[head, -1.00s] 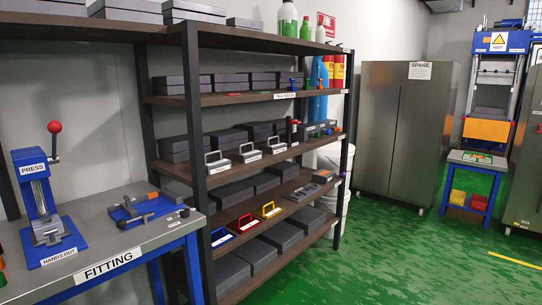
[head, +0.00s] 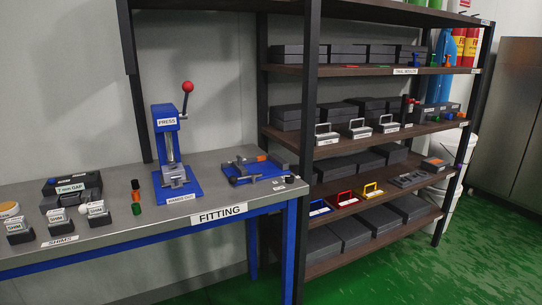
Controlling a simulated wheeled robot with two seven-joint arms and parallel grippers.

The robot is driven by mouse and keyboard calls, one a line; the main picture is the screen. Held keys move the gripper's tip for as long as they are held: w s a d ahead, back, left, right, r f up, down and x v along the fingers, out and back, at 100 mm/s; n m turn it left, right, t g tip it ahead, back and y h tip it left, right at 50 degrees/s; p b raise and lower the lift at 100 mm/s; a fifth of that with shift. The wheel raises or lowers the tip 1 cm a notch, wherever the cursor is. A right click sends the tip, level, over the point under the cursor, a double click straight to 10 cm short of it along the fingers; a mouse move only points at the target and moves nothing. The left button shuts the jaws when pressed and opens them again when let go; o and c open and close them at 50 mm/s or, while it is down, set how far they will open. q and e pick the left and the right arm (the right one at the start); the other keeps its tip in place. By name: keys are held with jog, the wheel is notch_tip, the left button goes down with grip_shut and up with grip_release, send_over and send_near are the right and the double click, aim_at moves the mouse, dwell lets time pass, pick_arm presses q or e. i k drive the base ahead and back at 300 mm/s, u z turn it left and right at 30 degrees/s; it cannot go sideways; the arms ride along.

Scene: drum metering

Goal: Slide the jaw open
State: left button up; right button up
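A low blue fixture (head: 236,180) with grey metal parts lies on the right end of the fitting bench in the head view. It looks like a small vise, with a grey bar across it and an orange part at its back. Which piece is the sliding jaw, and whether it is open or shut, is too small to tell. Neither of my grippers is in view.
A blue press (head: 172,160) with a red-knobbed lever stands left of the fixture on the grey fitting bench (head: 110,238). Shims, a black case (head: 72,187) and small cylinders sit further left. A loaded shelf rack (head: 310,130) stands right. Green floor (head: 400,270) is clear in front.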

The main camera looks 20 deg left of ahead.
aim_at(237, 165)
jog(key=u, duration=0.65)
jog(key=i, duration=1.3)
jog(key=z, duration=0.8)
